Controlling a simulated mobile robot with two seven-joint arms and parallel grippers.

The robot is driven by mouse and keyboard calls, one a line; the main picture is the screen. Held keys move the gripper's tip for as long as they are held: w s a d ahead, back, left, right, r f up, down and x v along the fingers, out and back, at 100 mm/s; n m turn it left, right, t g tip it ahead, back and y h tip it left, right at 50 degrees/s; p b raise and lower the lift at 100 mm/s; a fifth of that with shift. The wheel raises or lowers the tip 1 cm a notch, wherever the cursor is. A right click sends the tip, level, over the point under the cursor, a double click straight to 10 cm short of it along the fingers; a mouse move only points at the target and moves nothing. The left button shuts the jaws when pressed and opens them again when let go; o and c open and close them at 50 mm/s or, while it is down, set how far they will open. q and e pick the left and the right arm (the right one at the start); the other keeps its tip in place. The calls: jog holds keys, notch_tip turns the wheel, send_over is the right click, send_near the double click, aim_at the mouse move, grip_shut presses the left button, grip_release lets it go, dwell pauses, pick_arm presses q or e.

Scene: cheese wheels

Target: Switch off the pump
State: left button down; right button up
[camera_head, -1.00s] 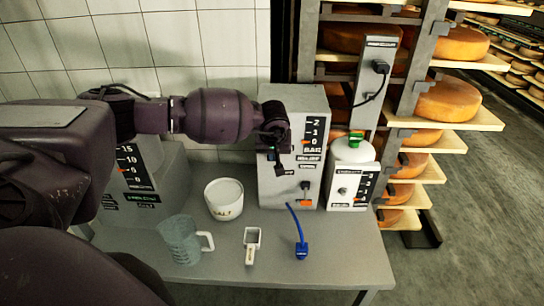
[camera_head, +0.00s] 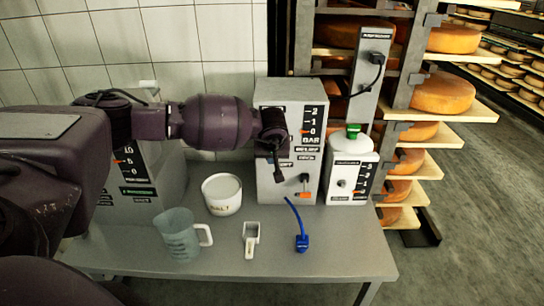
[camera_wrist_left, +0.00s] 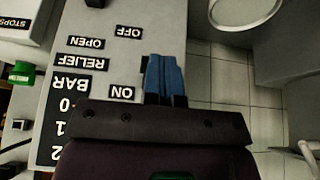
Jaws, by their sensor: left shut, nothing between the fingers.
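A grey box with a BAR scale (camera_head: 264,182) stands at the back middle of the table; I take it for the pump. In the left wrist view its face (camera_wrist_left: 112,18) shows upside down, with an ON label (camera_wrist_left: 122,93), an OFF label (camera_wrist_left: 129,32) and RELIEF and OPEN labels. My left gripper (camera_head: 281,176) is in front of this face in the head view. Its blue fingers (camera_wrist_left: 163,76) are shut and empty, beside the space between ON and OFF. A small dark part beside the fingers may be the switch, mostly hidden. My right gripper is out of view.
A white box (camera_head: 348,186) with a green-capped vessel stands close on the right. Cheese racks (camera_head: 455,110) stand behind right.

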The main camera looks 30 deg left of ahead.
pick_arm(q)
jog(key=shift+f, duration=0.2)
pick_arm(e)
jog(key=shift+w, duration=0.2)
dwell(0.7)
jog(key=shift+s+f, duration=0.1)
